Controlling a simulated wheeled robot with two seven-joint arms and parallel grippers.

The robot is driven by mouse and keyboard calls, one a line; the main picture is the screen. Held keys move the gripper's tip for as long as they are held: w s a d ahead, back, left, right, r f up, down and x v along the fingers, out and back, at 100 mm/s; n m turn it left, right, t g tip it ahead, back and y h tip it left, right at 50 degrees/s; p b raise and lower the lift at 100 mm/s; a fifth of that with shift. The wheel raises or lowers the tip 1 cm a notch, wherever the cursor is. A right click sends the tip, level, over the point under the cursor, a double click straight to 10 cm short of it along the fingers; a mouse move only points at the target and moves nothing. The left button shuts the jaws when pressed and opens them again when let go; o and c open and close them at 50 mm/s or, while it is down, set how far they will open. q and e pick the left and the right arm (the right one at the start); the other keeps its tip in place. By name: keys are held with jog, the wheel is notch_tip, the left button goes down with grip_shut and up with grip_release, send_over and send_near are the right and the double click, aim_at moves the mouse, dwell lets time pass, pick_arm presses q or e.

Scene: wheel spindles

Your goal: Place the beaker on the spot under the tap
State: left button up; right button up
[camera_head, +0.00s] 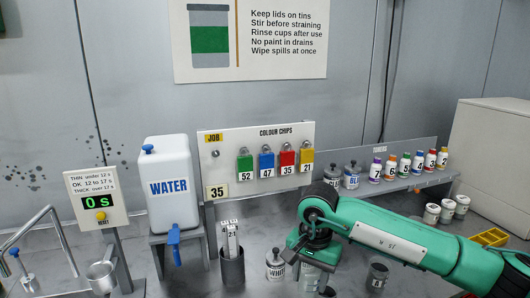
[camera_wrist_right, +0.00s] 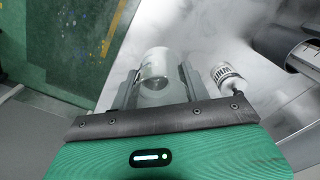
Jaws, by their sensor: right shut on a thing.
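A clear greyish beaker (camera_wrist_right: 155,66) stands between the two fingers of my right gripper (camera_wrist_right: 158,82) in the right wrist view, and the gripper is shut on it. In the head view my right gripper (camera_head: 310,258) is at the lower middle, and the beaker (camera_head: 311,276) shows partly below it. I cannot tell whether the beaker touches the table. The spot under the tap is not clearly visible. My left gripper is not in view.
A white-labelled tin (camera_head: 275,265) stands just left of the beaker. A dark cup with strips (camera_head: 232,266) stands between it and the tap. A small metal cup (camera_head: 102,276) is at the left.

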jog(key=s+d+f+n, duration=0.4)
jog(key=s+d+n, duration=0.2)
jog(key=d, duration=0.5)
jog(key=shift+s+f, duration=0.35)
jog(key=shift+s, duration=0.15)
